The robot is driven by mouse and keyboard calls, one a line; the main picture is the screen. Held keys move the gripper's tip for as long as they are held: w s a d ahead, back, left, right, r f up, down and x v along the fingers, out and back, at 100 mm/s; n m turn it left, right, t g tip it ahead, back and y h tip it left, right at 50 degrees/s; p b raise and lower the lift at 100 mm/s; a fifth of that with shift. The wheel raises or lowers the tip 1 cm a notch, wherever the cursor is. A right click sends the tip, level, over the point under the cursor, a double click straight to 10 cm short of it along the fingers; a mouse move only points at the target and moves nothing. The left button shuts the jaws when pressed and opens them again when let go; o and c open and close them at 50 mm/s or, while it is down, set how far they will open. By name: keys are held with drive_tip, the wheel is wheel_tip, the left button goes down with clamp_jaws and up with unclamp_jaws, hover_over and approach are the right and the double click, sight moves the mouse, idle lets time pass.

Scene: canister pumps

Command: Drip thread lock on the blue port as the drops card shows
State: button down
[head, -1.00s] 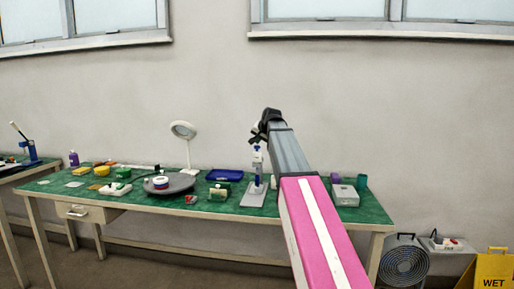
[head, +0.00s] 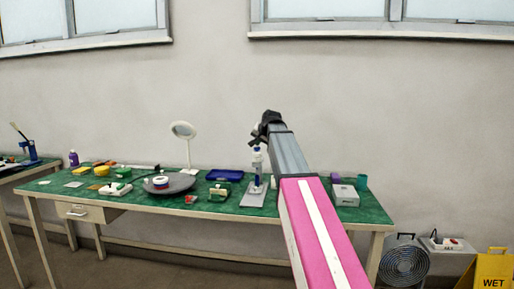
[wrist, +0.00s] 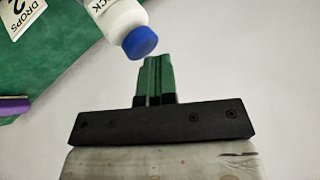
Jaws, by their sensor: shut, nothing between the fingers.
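My gripper (head: 258,134) is raised above the table, over a stand with a bottle. In the wrist view its green fingers (wrist: 155,75) are shut and empty. The white bottle (wrist: 113,14) has a blue cap (wrist: 141,42) close to the fingertips; I cannot tell if they touch. Its label is partly cut off and ends in "CK". In the head view the bottle (head: 257,163) stands upright on a grey stand (head: 254,195). The drops card (wrist: 20,12) shows a "2" and is partly cut off. The blue port is too small to tell.
A magnifier lamp (head: 184,131) and a blue tray (head: 225,175) stand at the back of the green table. A green-fronted item (head: 219,191) is left of the stand, and a grey box (head: 345,195) is right of it. Several small items crowd the left end.

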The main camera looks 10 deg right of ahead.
drive_tip(key=shift+r, duration=1)
drive_tip(key=shift+r, duration=2.5)
idle(0.8)
wheel_tip(320, 180, up, 4)
drive_tip(key=shift+f, duration=0.1)
drive_tip(key=shift+f, duration=0.1)
idle(0.4)
drive_tip(key=shift+f, duration=4.3)
